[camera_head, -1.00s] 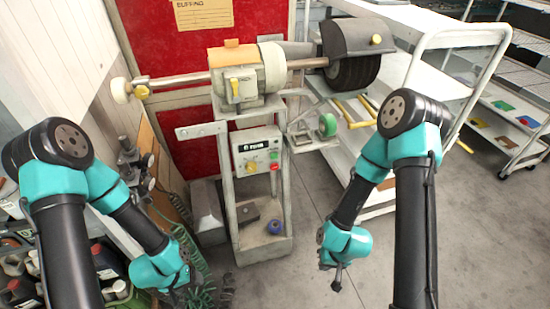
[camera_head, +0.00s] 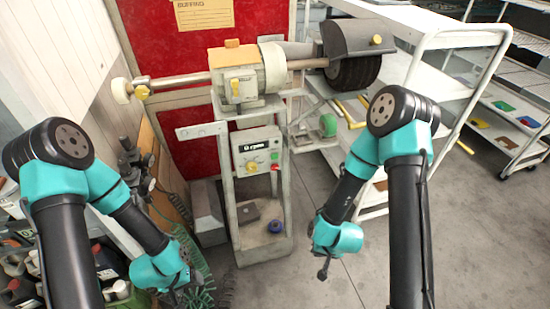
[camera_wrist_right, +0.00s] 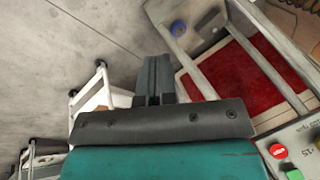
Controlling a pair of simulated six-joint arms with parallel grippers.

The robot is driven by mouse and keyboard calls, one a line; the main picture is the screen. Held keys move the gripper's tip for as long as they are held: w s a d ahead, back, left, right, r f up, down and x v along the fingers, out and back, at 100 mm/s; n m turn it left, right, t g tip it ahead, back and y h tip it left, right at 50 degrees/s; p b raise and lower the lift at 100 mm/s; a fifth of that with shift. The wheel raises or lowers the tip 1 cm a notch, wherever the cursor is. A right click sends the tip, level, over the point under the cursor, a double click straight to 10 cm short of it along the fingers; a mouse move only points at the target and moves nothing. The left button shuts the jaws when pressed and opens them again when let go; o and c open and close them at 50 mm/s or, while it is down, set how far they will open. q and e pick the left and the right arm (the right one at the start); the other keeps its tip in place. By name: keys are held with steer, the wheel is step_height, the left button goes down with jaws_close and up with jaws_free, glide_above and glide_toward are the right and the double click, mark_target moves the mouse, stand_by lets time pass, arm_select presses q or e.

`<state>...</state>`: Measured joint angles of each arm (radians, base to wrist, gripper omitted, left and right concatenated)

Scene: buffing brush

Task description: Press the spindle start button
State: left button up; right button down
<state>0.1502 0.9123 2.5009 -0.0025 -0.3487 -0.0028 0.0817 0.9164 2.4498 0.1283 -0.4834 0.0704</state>
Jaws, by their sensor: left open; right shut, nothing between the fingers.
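The control box (camera_head: 258,150) sits on the front of the buffing machine's stand, with a small display at its top. A green button (camera_head: 274,156) is on its right side, above a red button (camera_head: 275,167); a yellow knob (camera_head: 252,167) is to the left. In the right wrist view the red button (camera_wrist_right: 277,151) and green button (camera_wrist_right: 294,174) show at the lower right corner. My right gripper (camera_head: 323,272) is shut and empty, below and right of the box and apart from it; its fingers (camera_wrist_right: 155,75) show in the wrist view. My left gripper (camera_head: 190,285) is open at lower left, its fingers small and unclear.
The buffing motor (camera_head: 240,78) and its shaft stand above the box, with a dark wheel under a hood at right. A blue item (camera_head: 275,226) lies on the stand's lower shelf. A white cart (camera_head: 440,50) stands at right. The floor in front is clear.

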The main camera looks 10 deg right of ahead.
mark_target(274, 156)
steer(key=w+a+r+m+t+h, duration=0.2)
steer(key=w+r+m+t, duration=0.2)
steer(key=w, duration=0.5)
steer(key=w+a+r+m+t+h, duration=0.2)
steer(key=r+m+h, duration=0.3)
steer(key=r, duration=0.3)
steer(key=w+a+r+m+t+h, duration=0.3)
steer(key=w+a+r+m+h, duration=0.2)
steer(key=r+m, duration=0.1)
steer(key=shift+a+r, duration=0.15)
steer(key=shift+r, duration=0.7)
steer(key=w+a, duration=0.1)
steer(key=w, duration=0.7)
steer(key=shift+w, duration=0.35)
steer(key=shift+w+a, duration=0.15)
steer(key=shift+w, duration=0.25)
